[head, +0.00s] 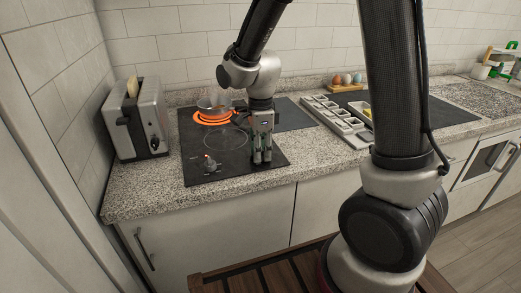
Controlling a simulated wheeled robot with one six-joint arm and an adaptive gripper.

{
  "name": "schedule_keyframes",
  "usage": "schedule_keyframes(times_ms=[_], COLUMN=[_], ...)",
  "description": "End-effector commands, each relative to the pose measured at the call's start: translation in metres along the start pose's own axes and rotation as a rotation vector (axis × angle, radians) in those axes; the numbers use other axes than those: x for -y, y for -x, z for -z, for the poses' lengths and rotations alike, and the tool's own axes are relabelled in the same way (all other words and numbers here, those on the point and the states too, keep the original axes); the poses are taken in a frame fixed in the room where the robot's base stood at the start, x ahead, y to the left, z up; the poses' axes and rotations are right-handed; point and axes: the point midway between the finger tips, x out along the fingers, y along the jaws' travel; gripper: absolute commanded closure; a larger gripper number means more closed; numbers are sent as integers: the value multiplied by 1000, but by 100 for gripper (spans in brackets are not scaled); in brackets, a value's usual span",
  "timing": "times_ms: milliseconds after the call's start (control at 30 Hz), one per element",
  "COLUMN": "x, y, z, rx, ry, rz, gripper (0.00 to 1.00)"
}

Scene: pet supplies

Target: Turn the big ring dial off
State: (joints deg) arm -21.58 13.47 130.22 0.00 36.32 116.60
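A black cooktop (188,150) lies on the counter. Its rear ring (201,119) glows orange, with a small metal pot (215,103) on it. A fainter, unlit ring outline (224,139) lies in front. A small grey dial with a reddish spot (209,164) is near the cooktop's front left; a second dial cannot be made out. My gripper (262,157) points down over the cooktop's right part, to the right of the dial and apart from it. Its two fingers look close together with nothing visible between them; how far they are open is unclear.
A toaster with bread (140,122) stands left of the cooktop. A sectioned tray (335,121) lies to the right, with eggs on a stand (347,80) behind it. Bare counter (150,190) runs along the front. A slatted wooden surface (275,275) is below.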

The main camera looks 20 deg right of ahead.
Motion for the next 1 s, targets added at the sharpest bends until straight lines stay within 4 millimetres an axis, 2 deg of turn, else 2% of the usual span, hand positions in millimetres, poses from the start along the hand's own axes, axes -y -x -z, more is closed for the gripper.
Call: schedule_keyframes(times_ms=[467, 1000], x=[0, 0], y=[0, 0], z=[0, 0], rx=[0, 0], ry=[72, 526], rz=[1, 1], gripper=[94, 94])
